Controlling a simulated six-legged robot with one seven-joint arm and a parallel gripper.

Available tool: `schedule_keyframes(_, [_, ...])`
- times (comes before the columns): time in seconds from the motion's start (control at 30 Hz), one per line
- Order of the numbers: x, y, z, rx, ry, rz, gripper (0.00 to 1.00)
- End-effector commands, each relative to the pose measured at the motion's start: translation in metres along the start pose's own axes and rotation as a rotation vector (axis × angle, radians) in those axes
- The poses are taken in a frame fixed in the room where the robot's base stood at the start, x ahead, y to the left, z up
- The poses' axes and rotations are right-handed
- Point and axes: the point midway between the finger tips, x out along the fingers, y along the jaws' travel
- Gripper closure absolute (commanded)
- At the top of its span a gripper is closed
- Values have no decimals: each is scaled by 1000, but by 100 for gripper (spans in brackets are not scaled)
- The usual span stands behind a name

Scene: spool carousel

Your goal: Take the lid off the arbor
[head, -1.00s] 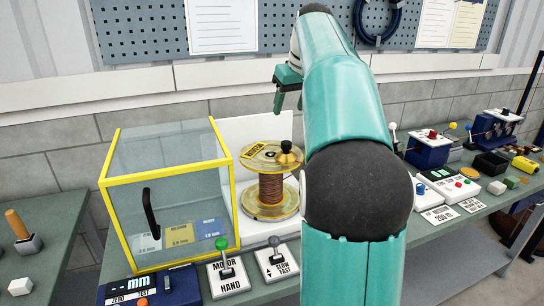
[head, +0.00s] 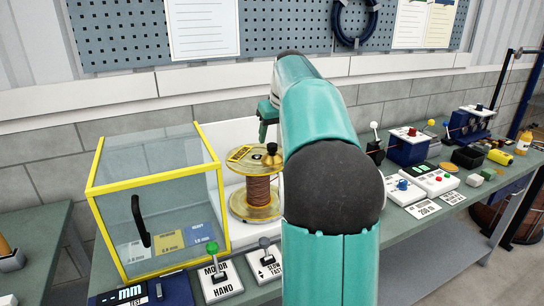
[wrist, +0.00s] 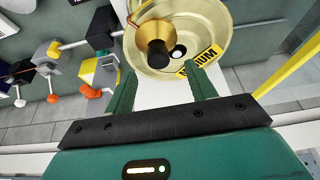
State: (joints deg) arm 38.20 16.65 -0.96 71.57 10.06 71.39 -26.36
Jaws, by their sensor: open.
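The arbor's lid is a brass knob with a dark top (head: 271,154), over the upper flange of a copper-wound spool (head: 258,192). In the wrist view the lid (wrist: 156,42) shows over the pale gold flange (wrist: 206,28) with its yellow label. My gripper (wrist: 160,78) is open and empty. Its green fingers point toward the flange, with the lid just beyond the fingertips and between their lines. In the head view my gripper (head: 264,128) is above the lid, apart from it, and partly behind my arm. The arbor under the lid is hidden.
A yellow-framed clear box (head: 155,200) stands left of the spool. A motor/hand lever panel (head: 216,280) and a slow/fast panel (head: 265,262) are in front. A white panel (head: 240,135) stands behind. Blue and white devices (head: 408,148) are to the right.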

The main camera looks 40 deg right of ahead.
Motion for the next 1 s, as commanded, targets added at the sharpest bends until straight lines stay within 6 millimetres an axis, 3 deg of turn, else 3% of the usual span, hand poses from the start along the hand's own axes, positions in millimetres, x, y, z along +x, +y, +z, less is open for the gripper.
schedule_keyframes(0.3, [44, 0, 4, -2, -3, -2, 44])
schedule_keyframes(0.6, [50, 0, 4, -2, -1, -1, 44])
schedule_keyframes(0.87, [50, 0, 4, -2, -2, -2, 95])
schedule_keyframes(1.0, [50, 0, 4, -2, -3, -2, 98])
